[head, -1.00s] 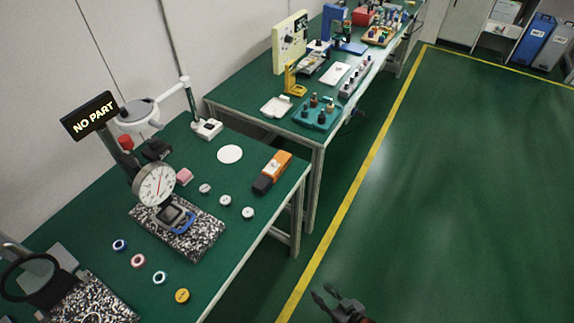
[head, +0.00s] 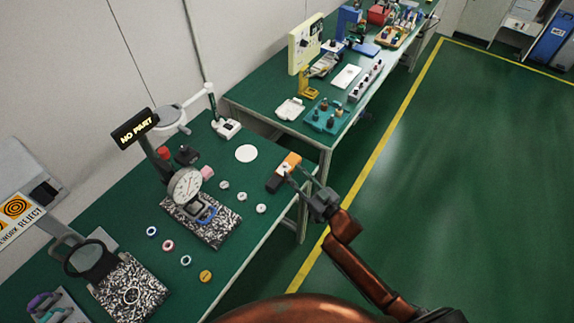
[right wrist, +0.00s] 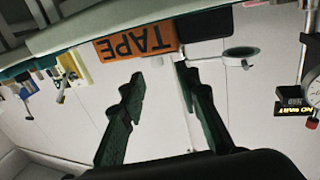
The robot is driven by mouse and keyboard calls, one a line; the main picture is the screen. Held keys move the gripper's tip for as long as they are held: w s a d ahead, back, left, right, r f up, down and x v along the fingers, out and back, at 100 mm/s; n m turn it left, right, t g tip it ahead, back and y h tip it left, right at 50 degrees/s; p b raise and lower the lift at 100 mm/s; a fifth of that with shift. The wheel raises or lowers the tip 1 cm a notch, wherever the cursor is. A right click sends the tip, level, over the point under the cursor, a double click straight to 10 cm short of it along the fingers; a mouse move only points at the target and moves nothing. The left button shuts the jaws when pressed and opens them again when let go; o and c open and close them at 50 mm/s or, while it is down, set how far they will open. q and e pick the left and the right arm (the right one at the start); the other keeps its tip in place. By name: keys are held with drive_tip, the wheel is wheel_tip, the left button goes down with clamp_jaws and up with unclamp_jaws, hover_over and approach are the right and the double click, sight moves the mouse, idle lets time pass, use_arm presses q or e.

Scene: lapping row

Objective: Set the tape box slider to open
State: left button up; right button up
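The tape box (head: 292,160), orange with a dark end, lies near the right edge of the near green table. A small pale patch shows on its top; I cannot tell whether this is the slider or how it is set. In the right wrist view the tape box (right wrist: 135,43) appears upside down, its orange side marked TAPE. My right gripper (head: 303,174) is at the box's right side, over the table edge. Its fingers (right wrist: 160,75) are spread and empty, with the box beyond their tips; contact is not clear. My left gripper is out of view.
A dial gauge (head: 185,186) on a speckled plate stands left of the box, with several small rings nearby. A white disc (head: 246,153) lies behind the box. A second table (head: 270,108) with fixtures stands beyond. The floor to the right is clear.

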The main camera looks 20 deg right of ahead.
sight(287, 165)
drive_tip(key=shift+f+b+x, duration=0.2)
drive_tip(key=shift+b+x, duration=0.15)
drive_tip(key=shift+x, duration=2)
drive_tip(key=shift+d, duration=0.1)
clamp_jaws()
